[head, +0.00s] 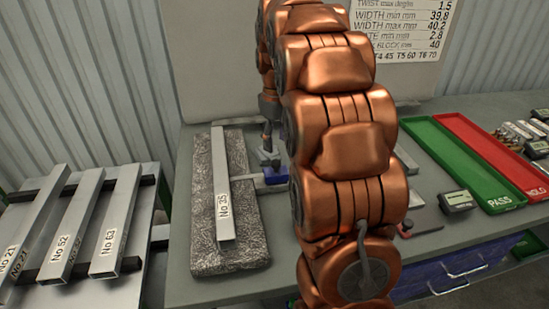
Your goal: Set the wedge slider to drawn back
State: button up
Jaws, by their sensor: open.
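A blue block (276,176) with a short grey bar (248,177) on its left, which looks like the wedge slider, sits on the table at the right edge of the granite plate. The bar reaches towards the square tube marked No 35 (222,190); whether they touch I cannot tell. My gripper (267,143) is small and dark, pointing down just behind and above the blue block, open, with nothing seen in it. My copper arm hides everything right of the block, so part of the slider may be hidden.
The granite plate (205,245) lies on the grey table (290,284). Tubes rest on a rack (40,272) at left. A green PASS tray (462,165), a red tray (500,158) and a small gauge (457,200) are at right. A board stands behind.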

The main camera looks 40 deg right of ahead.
aim_at(276, 162)
jog(key=shift+s+f+p, duration=0.1)
jog(key=shift+f+p, duration=0.7)
jog(key=shift+f, duration=2.55)
grip_shut()
